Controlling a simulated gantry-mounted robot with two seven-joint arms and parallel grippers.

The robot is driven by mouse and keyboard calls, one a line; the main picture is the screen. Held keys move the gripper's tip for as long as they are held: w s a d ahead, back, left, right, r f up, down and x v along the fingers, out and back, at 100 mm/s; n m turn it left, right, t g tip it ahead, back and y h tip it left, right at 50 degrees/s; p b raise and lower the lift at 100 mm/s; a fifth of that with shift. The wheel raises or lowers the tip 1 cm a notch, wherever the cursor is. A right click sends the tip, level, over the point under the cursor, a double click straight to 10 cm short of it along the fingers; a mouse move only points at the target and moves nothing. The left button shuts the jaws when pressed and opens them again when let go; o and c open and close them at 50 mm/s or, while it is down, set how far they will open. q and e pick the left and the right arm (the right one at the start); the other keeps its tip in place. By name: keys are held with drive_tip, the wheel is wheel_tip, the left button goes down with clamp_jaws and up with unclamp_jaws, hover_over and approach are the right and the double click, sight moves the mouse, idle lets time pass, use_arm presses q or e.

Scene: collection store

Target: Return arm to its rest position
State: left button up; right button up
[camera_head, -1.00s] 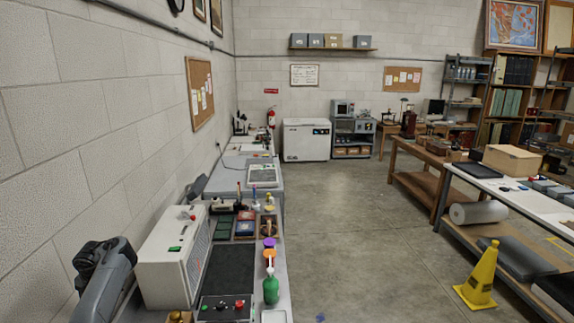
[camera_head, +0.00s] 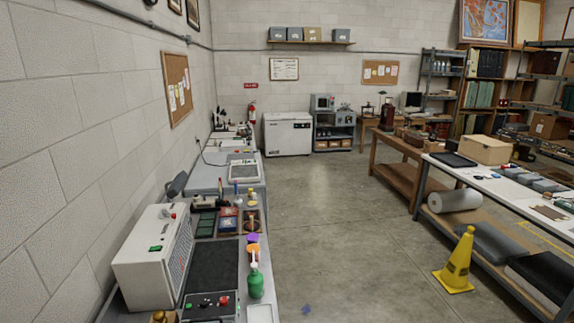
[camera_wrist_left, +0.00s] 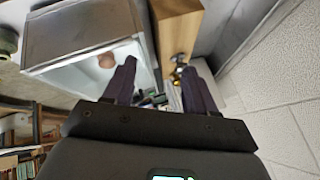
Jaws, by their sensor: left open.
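My left gripper (camera_wrist_left: 160,78) shows only in the left wrist view. Its two dark fingers are spread apart with nothing held between them. Beyond the fingers are a grey box-like thing with a pale inside (camera_wrist_left: 85,72) and a brown wooden piece (camera_wrist_left: 178,28); I cannot tell how far away they are. A small brass-coloured thing (camera_wrist_left: 178,68) shows just past the fingertips, apart from them as far as I can see. Neither of my arms shows in the head view. My right gripper is in no view.
In the head view, a bench along the left wall holds a white box-shaped instrument (camera_head: 153,257), a dark mat (camera_head: 212,266) and a green bottle (camera_head: 255,283). A yellow cone (camera_head: 457,262) stands by the right table.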

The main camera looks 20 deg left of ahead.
use_arm(q)
drive_tip(key=s+d+m+h, duration=0.3)
drive_tip(key=s+d+m, duration=0.5)
drive_tip(key=s+d, duration=0.55)
drive_tip(key=w+d+f+n+g+h, duration=0.1)
drive_tip(key=d+n+h, duration=0.25)
drive_tip(key=d, duration=0.55)
wheel_tip(320, 180, up, 8)
drive_tip(key=p, duration=0.7)
drive_tip(key=shift+f+y+p, duration=0.15)
drive_tip(key=shift+y+p, duration=0.2)
drive_tip(key=shift+p, duration=0.05)
drive_tip(key=shift+w, duration=0.1)
